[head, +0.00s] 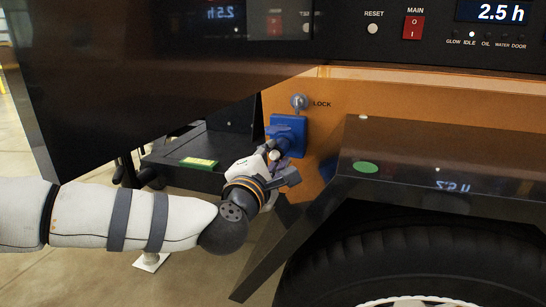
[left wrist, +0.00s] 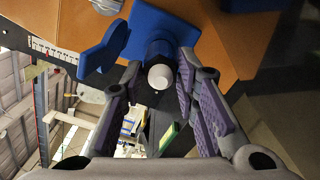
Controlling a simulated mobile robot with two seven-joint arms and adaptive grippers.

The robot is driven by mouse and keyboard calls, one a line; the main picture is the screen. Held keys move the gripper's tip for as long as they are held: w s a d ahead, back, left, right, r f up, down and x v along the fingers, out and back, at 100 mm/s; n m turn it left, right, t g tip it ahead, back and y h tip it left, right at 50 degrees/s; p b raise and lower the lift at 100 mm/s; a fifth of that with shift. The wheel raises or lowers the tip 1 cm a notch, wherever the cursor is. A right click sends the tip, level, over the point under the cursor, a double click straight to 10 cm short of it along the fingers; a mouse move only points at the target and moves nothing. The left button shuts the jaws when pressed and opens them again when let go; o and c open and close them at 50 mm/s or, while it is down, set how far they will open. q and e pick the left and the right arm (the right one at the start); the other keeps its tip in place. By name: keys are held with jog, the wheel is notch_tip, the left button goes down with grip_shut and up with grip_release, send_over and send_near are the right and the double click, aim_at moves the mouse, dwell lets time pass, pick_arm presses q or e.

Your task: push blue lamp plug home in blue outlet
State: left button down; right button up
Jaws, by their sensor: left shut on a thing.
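The blue outlet (head: 291,128) is on the orange panel below the LOCK key switch. Its blue plate (left wrist: 178,22) fills the top middle of the left wrist view, with a blue flap (left wrist: 102,50) open beside it. The blue lamp plug (left wrist: 160,75) shows there end-on, with a dark body and a pale round end. It lines up with the outlet; how deep it sits is hidden. My left gripper (head: 276,156) is at the outlet, its fingers on both sides of the plug and shut on it. My right gripper is not in view.
A dark fender (head: 440,150) over a tyre (head: 410,262) stands close on the right. A dark panel (head: 150,90) overhangs the arm at the upper left. A dark shelf (head: 165,158) with a green and yellow item (head: 199,163) is left of the outlet.

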pick_arm(q)
jog(key=shift+w, duration=0.15)
jog(key=c, duration=1.2)
grip_release()
